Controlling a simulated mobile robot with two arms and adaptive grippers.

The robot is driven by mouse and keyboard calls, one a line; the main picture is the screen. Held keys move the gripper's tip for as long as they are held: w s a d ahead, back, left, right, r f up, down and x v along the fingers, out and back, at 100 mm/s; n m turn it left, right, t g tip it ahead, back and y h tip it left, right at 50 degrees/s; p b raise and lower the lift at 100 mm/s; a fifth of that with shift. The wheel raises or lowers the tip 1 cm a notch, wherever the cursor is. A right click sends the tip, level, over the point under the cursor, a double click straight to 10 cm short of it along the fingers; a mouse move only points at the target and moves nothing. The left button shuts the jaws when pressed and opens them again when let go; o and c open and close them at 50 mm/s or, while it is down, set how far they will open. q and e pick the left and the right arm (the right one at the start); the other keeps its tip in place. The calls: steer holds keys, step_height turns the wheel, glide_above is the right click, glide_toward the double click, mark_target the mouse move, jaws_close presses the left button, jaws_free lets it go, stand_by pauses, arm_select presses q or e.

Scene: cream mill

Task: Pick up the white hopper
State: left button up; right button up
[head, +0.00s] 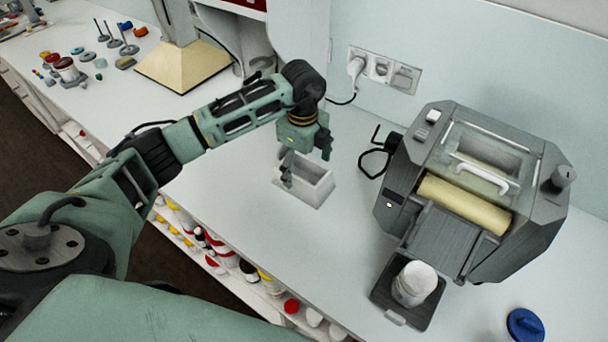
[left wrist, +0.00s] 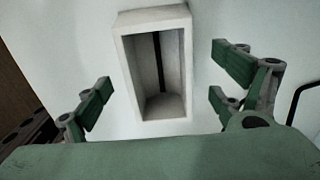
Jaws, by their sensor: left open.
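The white hopper (head: 304,193) is an open-topped rectangular box on the white counter, left of the grey mill. In the left wrist view the hopper (left wrist: 125,65) is in the upper middle, its opening facing the camera and a dark slot inside. My left gripper (head: 306,163) is over the hopper, pointing down, open and empty. In the left wrist view its green finger pads stand wide apart on either side of the hopper, with clear gaps on both sides. How far down the fingertips reach beside the walls is hard to tell. My right gripper is not in view.
The grey mill (head: 440,235) with a cream roller stands to the right, a white jar (head: 415,282) on its front tray. A black crank handle (head: 374,158) juts toward the hopper. A wall socket (head: 383,69) with plug is behind. Counter around the hopper is clear.

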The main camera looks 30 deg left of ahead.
mark_target(303, 175)
arm_select(q)
step_height(303, 175, down, 3)
steer(key=shift+s+d+f+p, duration=0.1)
steer(key=shift+f+p, duration=0.05)
steer(key=shift+p, duration=0.3)
steer(key=shift+f, duration=0.15)
steer(key=c, duration=1.4)
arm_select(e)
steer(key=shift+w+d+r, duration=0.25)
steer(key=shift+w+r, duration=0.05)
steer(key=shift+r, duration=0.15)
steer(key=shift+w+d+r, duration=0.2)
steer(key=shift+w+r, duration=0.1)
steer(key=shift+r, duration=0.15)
